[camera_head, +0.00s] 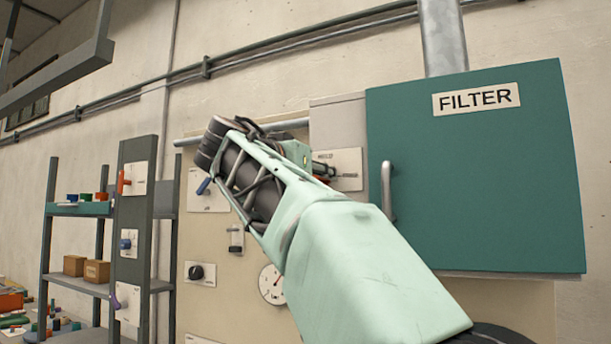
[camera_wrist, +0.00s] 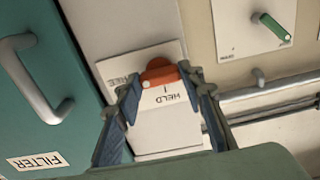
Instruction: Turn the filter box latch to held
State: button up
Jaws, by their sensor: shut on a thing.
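The orange filter box latch (camera_wrist: 160,72) shows in the wrist view on a white plate (camera_wrist: 165,130) marked FREE and HELD, lettered upside down there. My gripper (camera_wrist: 160,80) has its two blue-grey fingers on either side of the latch, shut on it. The exact angle of the latch against the marks is hard to tell. In the head view the plate (camera_head: 347,168) shows just left of the teal filter box door (camera_head: 480,180), and my arm hides most of the latch and fingers.
The door's grey handle (camera_head: 387,190) stands out close to the right of my arm. A green lever (camera_wrist: 275,27) and a pipe (camera_wrist: 268,88) lie to the right in the wrist view. A dark knob (camera_head: 196,272), a gauge (camera_head: 272,285) and a shelf rack (camera_head: 90,235) stand left.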

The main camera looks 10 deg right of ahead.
jog(key=shift+n+p, duration=2.65)
jog(key=shift+n, duration=6.25)
jog(key=o, duration=1.2)
jog(key=shift+c, duration=0.2)
jog(key=v, duration=0.7)
jog(key=shift+s+a, duration=0.2)
